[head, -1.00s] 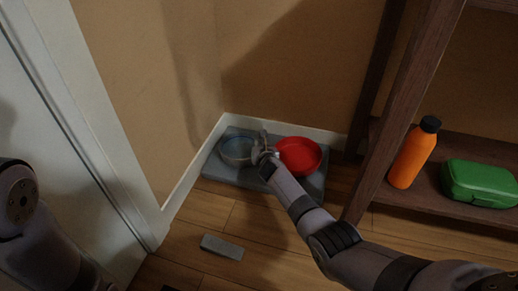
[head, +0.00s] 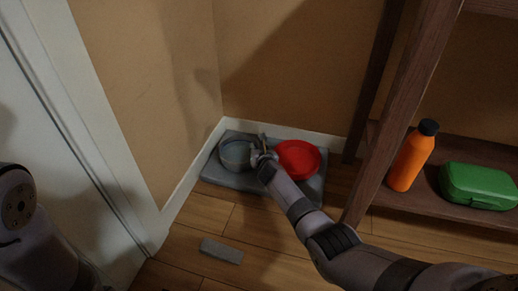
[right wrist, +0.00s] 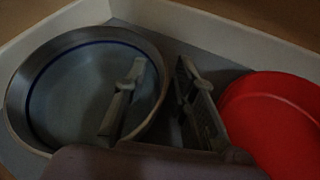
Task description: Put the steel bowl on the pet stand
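The steel bowl (head: 236,153) is round and grey, with a blue line inside its wall in the right wrist view (right wrist: 75,95). It appears to rest on the left part of the low grey pet stand (head: 222,179), in the corner; its underside is hidden. My right gripper (head: 259,152) is at the bowl's right rim. In the right wrist view (right wrist: 160,75), its fingers are apart, one over the bowl's inside and one outside, with the rim between them and gaps visible. Only part of my left arm shows at the left edge; its gripper is out of view.
A red bowl (head: 298,158) sits on the stand close to the right of my right gripper. Walls with a white baseboard close off the corner. A grey block (head: 221,251) lies on the floor. A wooden shelf at right holds an orange bottle (head: 413,157) and green box (head: 478,186).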

